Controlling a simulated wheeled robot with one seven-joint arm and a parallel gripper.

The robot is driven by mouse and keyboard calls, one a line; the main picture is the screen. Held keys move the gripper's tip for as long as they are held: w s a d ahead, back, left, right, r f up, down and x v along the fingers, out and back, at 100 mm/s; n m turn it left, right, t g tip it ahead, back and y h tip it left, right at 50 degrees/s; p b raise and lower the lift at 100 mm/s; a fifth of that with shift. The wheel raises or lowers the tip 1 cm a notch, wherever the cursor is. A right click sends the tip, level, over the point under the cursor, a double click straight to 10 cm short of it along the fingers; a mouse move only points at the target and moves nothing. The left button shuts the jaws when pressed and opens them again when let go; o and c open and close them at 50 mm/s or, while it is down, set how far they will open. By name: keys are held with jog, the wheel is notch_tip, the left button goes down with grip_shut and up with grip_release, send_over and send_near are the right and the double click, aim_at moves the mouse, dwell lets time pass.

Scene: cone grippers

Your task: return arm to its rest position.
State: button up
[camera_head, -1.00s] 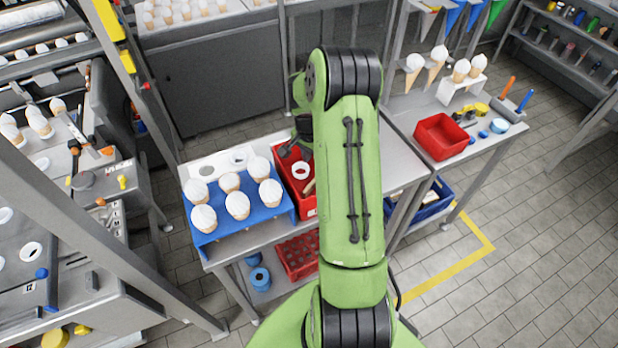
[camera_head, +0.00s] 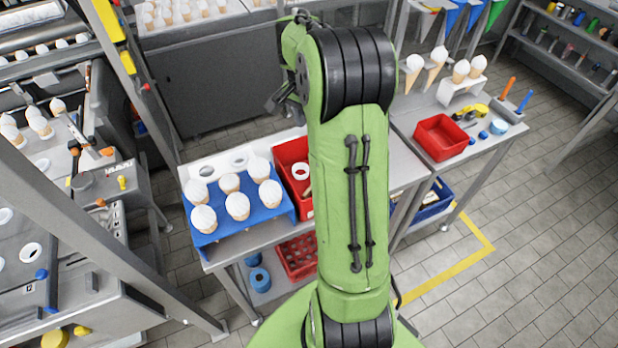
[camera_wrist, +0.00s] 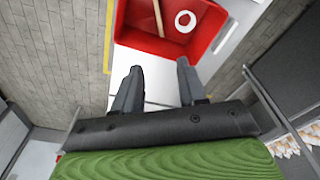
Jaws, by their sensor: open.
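My arm is green and black and rises through the middle of the head view, folded at the elbow. My gripper (camera_head: 281,100) shows as dark metal at the left of the elbow, above the table (camera_head: 255,239), partly hidden by my arm. In the wrist view my gripper (camera_wrist: 160,88) has its two dark fingers spread apart with nothing between them. Past the fingertips lies a red bin (camera_wrist: 206,40) holding a white ring (camera_wrist: 185,21) and a wooden stick.
A blue holder (camera_head: 240,222) with several cones stands left of the red bin (camera_head: 285,155). On the right table are another red bin (camera_head: 441,138), a white cone stand (camera_head: 462,88) and several small tools. Tiled floor (camera_head: 520,270) is clear at the lower right.

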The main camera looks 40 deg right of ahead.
jog(key=shift+r, duration=0.4)
jog(key=s+a+r+n+t+b, duration=0.1)
jog(key=s+a+r+n, duration=0.3)
jog(key=a, duration=0.4)
jog(key=s+a+r+n+t+b, duration=0.1)
jog(key=s+a+r+n+t, duration=0.2)
jog(key=a, duration=0.4)
jog(key=s+a+f+n+t+y+b, duration=0.1)
jog(key=s+a+f+n, duration=0.1)
jog(key=s+a+n, duration=0.6)
jog(key=s+a, duration=0.1)
jog(key=s, duration=0.3)
jog(key=shift+s+f, duration=0.25)
jog(key=shift+s, duration=0.05)
